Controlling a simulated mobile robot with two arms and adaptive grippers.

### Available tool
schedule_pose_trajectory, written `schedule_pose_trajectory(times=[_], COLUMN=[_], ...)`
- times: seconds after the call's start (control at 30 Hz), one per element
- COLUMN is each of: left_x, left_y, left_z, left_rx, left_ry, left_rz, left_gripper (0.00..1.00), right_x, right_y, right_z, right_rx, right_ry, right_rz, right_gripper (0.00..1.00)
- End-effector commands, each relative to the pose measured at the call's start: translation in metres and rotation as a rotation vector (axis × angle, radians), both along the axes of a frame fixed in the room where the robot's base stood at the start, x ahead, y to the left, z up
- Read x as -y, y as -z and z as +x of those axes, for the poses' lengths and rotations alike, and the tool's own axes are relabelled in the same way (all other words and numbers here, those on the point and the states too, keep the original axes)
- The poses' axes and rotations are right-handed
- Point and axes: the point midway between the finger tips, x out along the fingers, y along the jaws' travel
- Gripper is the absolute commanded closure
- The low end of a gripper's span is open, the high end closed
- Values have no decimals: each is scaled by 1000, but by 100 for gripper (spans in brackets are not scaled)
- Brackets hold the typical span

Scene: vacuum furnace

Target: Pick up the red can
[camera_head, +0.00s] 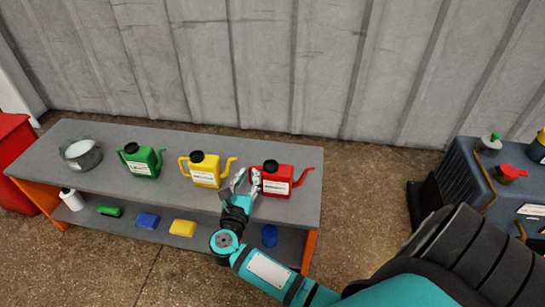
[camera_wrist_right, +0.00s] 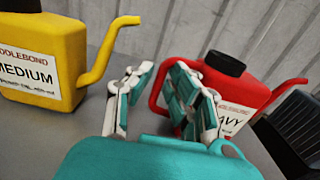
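The red can (camera_head: 279,180) with a black cap and white label stands upright at the right part of the grey bench top; its spout points right and its handle left. It also shows in the right wrist view (camera_wrist_right: 238,90). My right gripper (camera_head: 245,178) is open, with its fingers apart, just left of the can at its handle. In the right wrist view the right finger overlaps the handle and hides part of it; I cannot tell whether they touch. My left gripper is not in view.
A yellow can (camera_head: 205,172) stands close left of my right gripper. A green can (camera_head: 139,162) and a metal pot (camera_head: 81,154) stand farther left. The lower shelf (camera_head: 113,222) holds several small items. A dark machine (camera_head: 490,180) stands at right; a metal wall is behind.

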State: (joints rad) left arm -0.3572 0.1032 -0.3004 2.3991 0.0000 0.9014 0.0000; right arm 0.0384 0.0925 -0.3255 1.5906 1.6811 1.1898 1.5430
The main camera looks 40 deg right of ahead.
Motion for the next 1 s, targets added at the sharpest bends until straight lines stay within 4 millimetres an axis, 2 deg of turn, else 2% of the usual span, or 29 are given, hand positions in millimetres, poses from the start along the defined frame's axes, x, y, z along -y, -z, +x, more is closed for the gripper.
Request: schedule_pose_trajectory(times=[0.27, 0.4, 0.83, 1.0], left_x=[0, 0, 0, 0], left_y=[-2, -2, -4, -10], left_z=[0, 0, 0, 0], left_rx=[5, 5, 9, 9], left_ry=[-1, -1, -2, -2], left_rz=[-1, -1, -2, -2], left_gripper=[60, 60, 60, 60], right_x=[1, 1, 1, 1], right_y=[1, 1, -1, -12], right_z=[-1, -1, -1, -1], right_rx=[-1, -1, 0, -1], right_ry=[0, 0, 1, 1], right_rz=[1, 1, 0, 1], right_gripper=[83, 100, 100, 100])
